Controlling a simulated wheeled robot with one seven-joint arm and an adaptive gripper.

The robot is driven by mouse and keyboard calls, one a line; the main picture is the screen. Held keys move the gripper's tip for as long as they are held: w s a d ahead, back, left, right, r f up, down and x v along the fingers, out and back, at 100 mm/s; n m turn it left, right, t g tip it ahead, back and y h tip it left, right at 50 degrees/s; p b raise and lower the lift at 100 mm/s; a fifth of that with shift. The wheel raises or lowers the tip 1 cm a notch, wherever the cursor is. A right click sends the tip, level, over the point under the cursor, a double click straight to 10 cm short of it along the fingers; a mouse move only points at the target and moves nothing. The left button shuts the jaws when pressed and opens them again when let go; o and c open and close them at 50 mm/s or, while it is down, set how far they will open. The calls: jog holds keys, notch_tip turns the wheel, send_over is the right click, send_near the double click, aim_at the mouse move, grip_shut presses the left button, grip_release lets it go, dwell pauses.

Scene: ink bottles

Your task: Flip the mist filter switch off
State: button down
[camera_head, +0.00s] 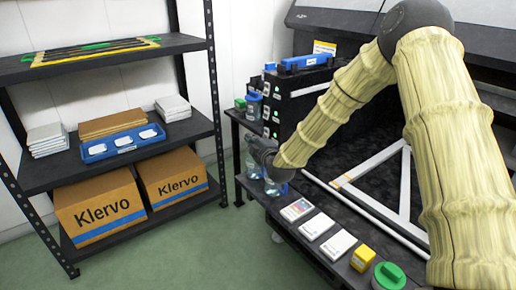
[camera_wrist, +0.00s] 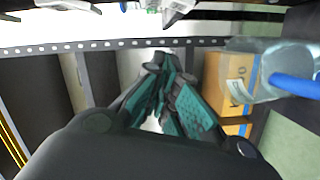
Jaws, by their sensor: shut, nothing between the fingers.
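The black machine box (camera_head: 305,108) has a narrow panel facing left with several small switches and labels (camera_head: 276,117), some white and some green. The labels are too small to read, so I cannot tell which switch is the mist filter one or how it is set. My gripper (camera_wrist: 165,95) is shut and empty, its dark fingers with teal pads together in the wrist view. In the head view my wrist is just below the panel, by the clear bottles; the fingertips are hidden or too small to see there.
Clear bottles (camera_head: 251,165) stand beside my wrist; one with a blue part (camera_wrist: 285,85) is close at right in the wrist view. White boxes (camera_head: 338,245), a yellow block (camera_head: 362,258) and a green-lidded jar (camera_head: 389,275) line the front ledge. A shelf (camera_head: 200,128) stands left.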

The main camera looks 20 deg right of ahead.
aim_at(266, 134)
jog(key=shift+w+d+f+b, duration=0.15)
jog(key=shift+w+d+f, duration=0.05)
jog(key=shift+d, duration=0.4)
jog(key=shift+w+d+f+b, duration=0.2)
jog(key=shift+d, duration=0.4)
jog(key=shift+w+d+f+b, duration=0.15)
jog(key=shift+w+d+f, duration=0.05)
jog(key=shift+d, duration=0.4)
jog(key=shift+w+d+f+n, duration=0.1)
jog(key=shift+d+f+n, duration=0.2)
jog(key=shift+n, duration=0.2)
